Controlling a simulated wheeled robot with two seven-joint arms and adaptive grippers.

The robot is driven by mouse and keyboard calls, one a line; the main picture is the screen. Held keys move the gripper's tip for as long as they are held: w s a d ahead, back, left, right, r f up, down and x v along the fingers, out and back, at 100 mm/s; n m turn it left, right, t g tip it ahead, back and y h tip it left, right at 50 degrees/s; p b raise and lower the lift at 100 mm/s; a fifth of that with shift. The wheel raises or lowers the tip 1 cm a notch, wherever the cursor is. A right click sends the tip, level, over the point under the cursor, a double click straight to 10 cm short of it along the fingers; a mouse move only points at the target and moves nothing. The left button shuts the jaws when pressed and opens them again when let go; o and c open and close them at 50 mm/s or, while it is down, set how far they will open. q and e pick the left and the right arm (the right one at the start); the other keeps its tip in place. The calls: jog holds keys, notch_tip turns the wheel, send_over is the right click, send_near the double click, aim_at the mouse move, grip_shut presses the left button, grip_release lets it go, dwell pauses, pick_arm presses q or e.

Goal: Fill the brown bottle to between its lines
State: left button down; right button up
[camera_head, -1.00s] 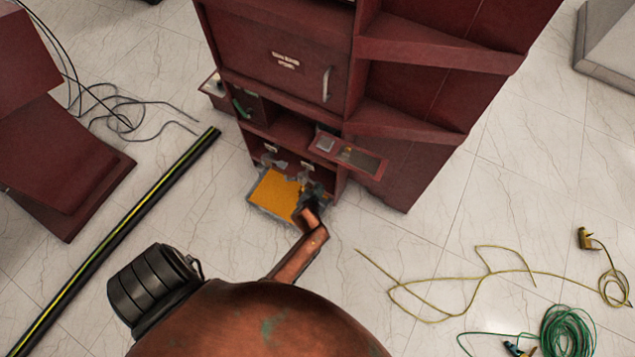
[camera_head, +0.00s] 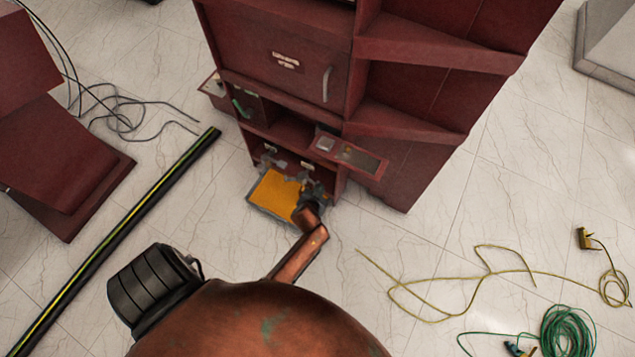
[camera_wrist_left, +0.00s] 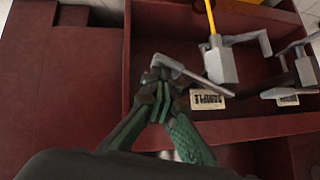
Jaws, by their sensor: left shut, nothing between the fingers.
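I cannot make out the brown bottle in either view. My left gripper (camera_head: 312,189) is low at the front of the dark red cabinet, beside its bottom opening. In the left wrist view its green fingers (camera_wrist_left: 165,92) are shut and empty. Their tips are at the end of a grey lever on a grey tap-like fitting (camera_wrist_left: 219,65); I cannot tell whether they touch. A second grey fitting (camera_wrist_left: 305,68) is to its right. A pale label (camera_wrist_left: 206,99) is near the first fitting, its writing unreadable. My right gripper is not in view.
A yellow tray (camera_head: 268,194) lies at the cabinet's foot. A small shelf (camera_head: 348,153) juts out above my gripper. A thick black and yellow-green cable (camera_head: 120,235) lies left. A yellow cable (camera_head: 440,284) and green coil (camera_head: 568,332) lie right. Floor between is clear.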

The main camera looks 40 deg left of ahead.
pick_arm(q)
jog(key=shift+s+a+f, duration=0.15)
jog(key=shift+s+f, duration=0.1)
jog(key=shift+f, duration=0.05)
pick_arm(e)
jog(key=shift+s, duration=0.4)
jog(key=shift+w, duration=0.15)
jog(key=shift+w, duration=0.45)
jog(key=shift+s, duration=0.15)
pick_arm(q)
notch_tip(320, 180, up, 11)
jog(key=shift+w+f, duration=0.2)
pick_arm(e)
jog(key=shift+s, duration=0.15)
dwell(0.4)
